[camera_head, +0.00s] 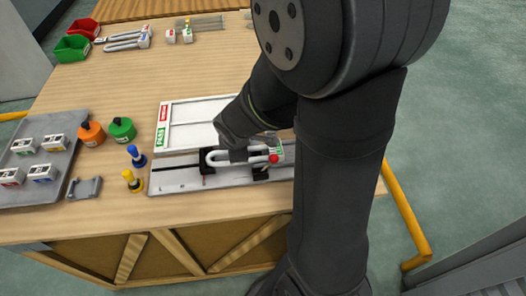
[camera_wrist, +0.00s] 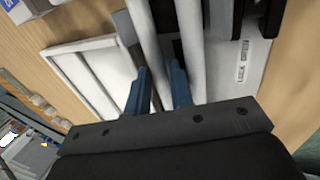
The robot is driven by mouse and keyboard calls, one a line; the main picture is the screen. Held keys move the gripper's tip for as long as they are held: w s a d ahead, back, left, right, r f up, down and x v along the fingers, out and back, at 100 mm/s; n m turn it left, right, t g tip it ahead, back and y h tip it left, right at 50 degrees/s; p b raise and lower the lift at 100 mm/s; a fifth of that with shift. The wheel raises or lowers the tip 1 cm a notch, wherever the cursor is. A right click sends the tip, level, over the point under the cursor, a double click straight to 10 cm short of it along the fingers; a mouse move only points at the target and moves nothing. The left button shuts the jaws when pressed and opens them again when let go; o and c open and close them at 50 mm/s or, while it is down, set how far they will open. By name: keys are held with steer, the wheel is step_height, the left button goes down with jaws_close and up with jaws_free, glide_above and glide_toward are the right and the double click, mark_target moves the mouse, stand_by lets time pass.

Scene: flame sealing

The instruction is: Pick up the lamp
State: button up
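The lamp is a white U-shaped tube (camera_head: 218,157) lying on the grey fixture (camera_head: 170,180) at the front of the table. Its rounded end points left in the head view, and a red tip shows at its right end. In the wrist view, the two legs of the lamp (camera_wrist: 192,45) run down between and beside my fingers. My gripper (camera_wrist: 160,68) has two blue fingers standing apart, with the left leg between them. I cannot tell whether they touch it. In the head view, my arm hides part of the lamp.
A white framed panel (camera_head: 190,125) lies just behind the fixture. More tubes (camera_head: 125,40) lie at the back. The middle table is clear.

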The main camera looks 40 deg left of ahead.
jaws_close()
steer(key=shift+r, duration=0.15)
